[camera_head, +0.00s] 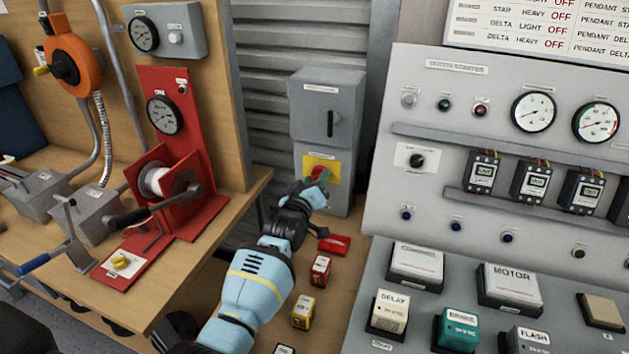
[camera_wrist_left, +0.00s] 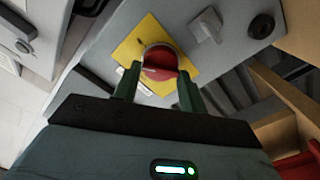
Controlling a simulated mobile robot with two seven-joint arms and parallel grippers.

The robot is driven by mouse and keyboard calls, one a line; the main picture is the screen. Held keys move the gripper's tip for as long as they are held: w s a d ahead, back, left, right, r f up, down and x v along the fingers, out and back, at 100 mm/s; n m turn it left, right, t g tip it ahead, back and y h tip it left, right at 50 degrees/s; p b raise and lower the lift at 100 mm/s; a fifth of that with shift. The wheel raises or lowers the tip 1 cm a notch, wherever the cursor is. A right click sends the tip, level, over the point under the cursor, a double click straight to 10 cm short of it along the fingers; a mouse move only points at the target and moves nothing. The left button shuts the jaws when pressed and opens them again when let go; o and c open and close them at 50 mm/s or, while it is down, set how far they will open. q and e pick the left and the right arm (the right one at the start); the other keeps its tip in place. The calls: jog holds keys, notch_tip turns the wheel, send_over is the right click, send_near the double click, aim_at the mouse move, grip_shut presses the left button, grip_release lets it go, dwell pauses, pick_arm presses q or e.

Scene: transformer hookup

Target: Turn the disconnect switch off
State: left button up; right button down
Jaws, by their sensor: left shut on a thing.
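The disconnect switch is a red rotary knob (camera_head: 318,172) on a yellow plate (camera_head: 334,163), low on the front of a grey cabinet (camera_head: 327,76). In the left wrist view the red knob (camera_wrist_left: 160,60) stands out from the yellow plate (camera_wrist_left: 128,53). My left gripper (camera_head: 321,181) reaches up to the plate from below. Its two green fingers (camera_wrist_left: 158,88) sit on either side of the knob and are shut on it. The fingers hide part of the knob in the head view. My right gripper is not in view.
A motor starter panel (camera_head: 455,85) stands close on the right. A wooden bench (camera_head: 215,215) with a red winch-like stand (camera_head: 180,130) is on the left. Several small labelled blocks, including a red one (camera_head: 320,268) and a yellow one (camera_head: 303,310), stand on the lower surface beside my left arm.

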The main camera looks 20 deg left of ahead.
pick_arm(q)
jog(key=n, duration=0.5)
jog(key=shift+f+n, duration=0.15)
jog(key=shift+n, duration=0.15)
jog(key=n, duration=0.5)
jog(key=shift+n, duration=0.3)
jog(key=o, duration=1)
